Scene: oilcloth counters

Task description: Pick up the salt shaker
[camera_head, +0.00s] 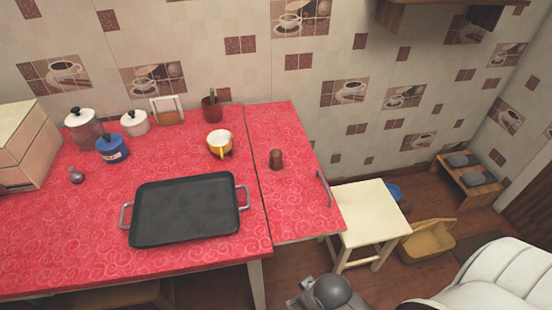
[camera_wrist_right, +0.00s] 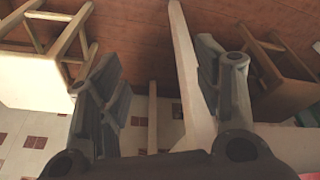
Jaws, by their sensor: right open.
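A small grey, rounded object (camera_head: 76,176) on the left of the red counter (camera_head: 80,230) may be the salt shaker; it is too small to be sure. A small brown cup-like object (camera_head: 276,159) stands on the counter's right section, and it could also be the shaker. My right gripper (camera_wrist_right: 157,75) is open and empty in the right wrist view, with a pale table leg behind its fingers. Neither object shows between the fingers. My left gripper is in neither view.
A black tray (camera_head: 186,208) with handles lies mid-counter. A cream stool (camera_head: 368,210) and yellow basket (camera_head: 428,240) are at right.

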